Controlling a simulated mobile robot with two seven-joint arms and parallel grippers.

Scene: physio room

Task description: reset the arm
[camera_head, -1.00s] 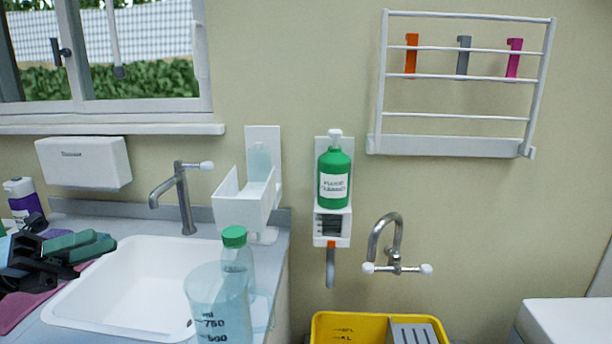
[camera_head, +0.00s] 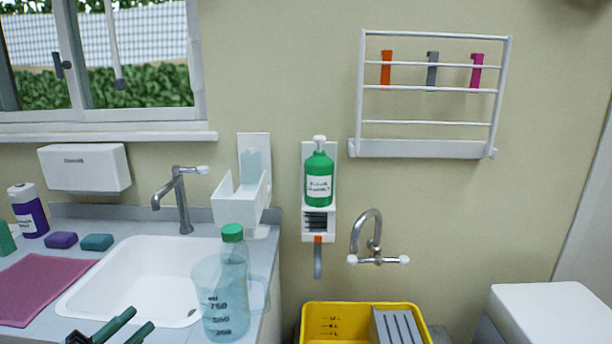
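My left gripper (camera_head: 142,318) shows at the bottom edge, left of the middle. Its two green fingertips are apart with nothing between them. It is in front of the white sink (camera_head: 135,285), left of the clear measuring jug (camera_head: 218,312). The rest of my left arm is below the picture. My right gripper is not in view.
A green-capped bottle (camera_head: 233,238) stands at the jug. A pink cloth (camera_head: 40,288), purple sponge (camera_head: 61,240), teal sponge (camera_head: 97,242) and purple bottle (camera_head: 28,212) are on the counter's left. A yellow bucket (camera_head: 318,332) stands right. A tap (camera_head: 182,205) rises behind the sink.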

